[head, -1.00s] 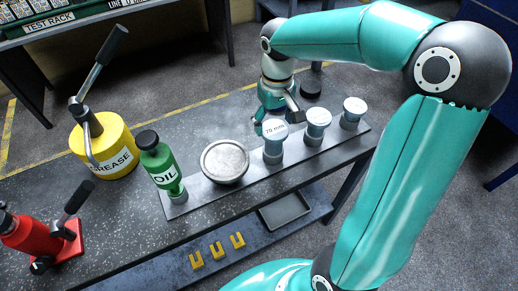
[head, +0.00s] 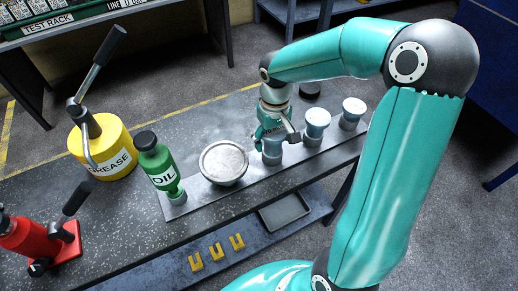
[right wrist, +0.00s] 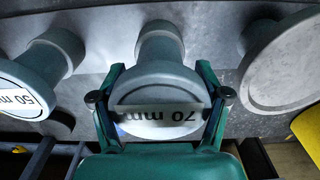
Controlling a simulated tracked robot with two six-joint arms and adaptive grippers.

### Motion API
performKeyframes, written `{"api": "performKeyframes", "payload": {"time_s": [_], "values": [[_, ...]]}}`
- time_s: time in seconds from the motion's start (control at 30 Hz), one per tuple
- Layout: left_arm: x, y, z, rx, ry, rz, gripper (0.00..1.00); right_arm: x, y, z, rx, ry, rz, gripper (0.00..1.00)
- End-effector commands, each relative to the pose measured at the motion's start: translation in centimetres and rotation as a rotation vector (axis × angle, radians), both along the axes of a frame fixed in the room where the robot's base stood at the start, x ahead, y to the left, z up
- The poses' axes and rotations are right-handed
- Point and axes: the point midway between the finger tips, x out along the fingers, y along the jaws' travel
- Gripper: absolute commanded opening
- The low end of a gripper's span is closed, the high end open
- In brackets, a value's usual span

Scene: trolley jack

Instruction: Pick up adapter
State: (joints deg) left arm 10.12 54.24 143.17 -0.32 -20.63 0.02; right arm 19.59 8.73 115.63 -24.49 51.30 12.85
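The grey 70 mm adapter (right wrist: 160,90) has a wide round head with a white label and a narrower foot. It stands upright on the rack strip and also shows in the head view (head: 271,155), partly covered by my gripper. My right gripper (right wrist: 160,68) is open, with one finger on each side of the adapter's head. Firm contact cannot be made out. A 50 mm adapter (right wrist: 35,85) stands to the left in the wrist view. Two smaller adapters (head: 317,121) (head: 353,108) stand to the right in the head view. My left gripper is not in view.
A large round metal disc (head: 224,162) and a green oil bottle (head: 157,165) stand left of the adapter. A yellow grease can (head: 103,148) and a red jack (head: 35,237) are farther left. A dark round piece (head: 310,89) lies behind. A lower shelf holds a tray (head: 285,212).

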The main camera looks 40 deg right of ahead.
Motion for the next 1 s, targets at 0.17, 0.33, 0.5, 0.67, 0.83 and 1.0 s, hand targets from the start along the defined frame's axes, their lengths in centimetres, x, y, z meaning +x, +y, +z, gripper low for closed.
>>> {"api": "performKeyframes", "payload": {"time_s": [0.17,0.33,0.5,0.67,0.83,1.0], "values": [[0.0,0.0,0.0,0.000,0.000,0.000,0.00,0.1,0.1,-0.1,0.002,0.000,0.002,0.30],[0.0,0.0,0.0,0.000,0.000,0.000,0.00,0.1,0.2,-0.1,0.002,0.000,0.002,0.01],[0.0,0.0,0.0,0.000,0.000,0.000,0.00,0.2,0.2,0.1,0.001,-0.003,0.002,0.00],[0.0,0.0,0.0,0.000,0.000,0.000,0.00,0.2,0.2,0.3,0.001,-0.004,0.003,0.00],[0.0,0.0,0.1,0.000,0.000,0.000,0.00,0.3,0.1,1.7,-0.001,-0.008,0.003,0.00],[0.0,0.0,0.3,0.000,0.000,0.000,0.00,0.4,0.1,4.5,-0.001,-0.011,0.003,0.00]]}}
